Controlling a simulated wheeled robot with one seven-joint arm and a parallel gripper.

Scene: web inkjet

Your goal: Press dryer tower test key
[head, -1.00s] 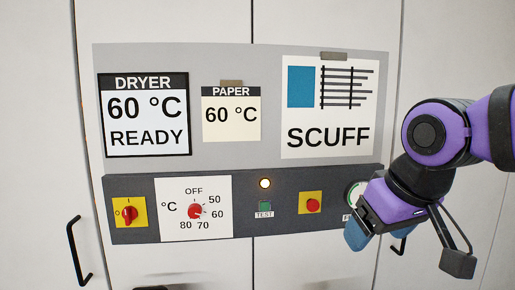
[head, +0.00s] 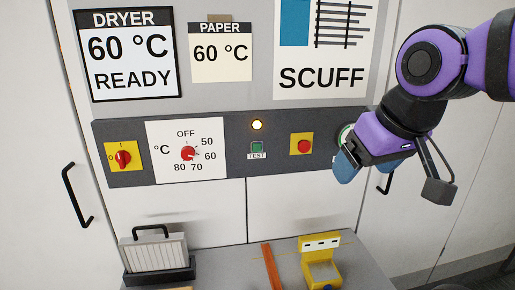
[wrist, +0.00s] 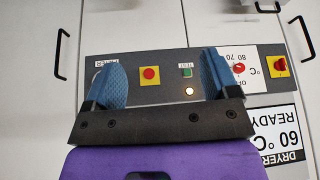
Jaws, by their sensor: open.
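A red button on yellow (head: 302,145) lies between the key and my gripper. A temperature dial (head: 188,153) and a red rotary switch (head: 123,158) are to the left. Below, a shelf (head: 220,262) holds a filter-like block (head: 157,255) and a yellow fixture (head: 320,262).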

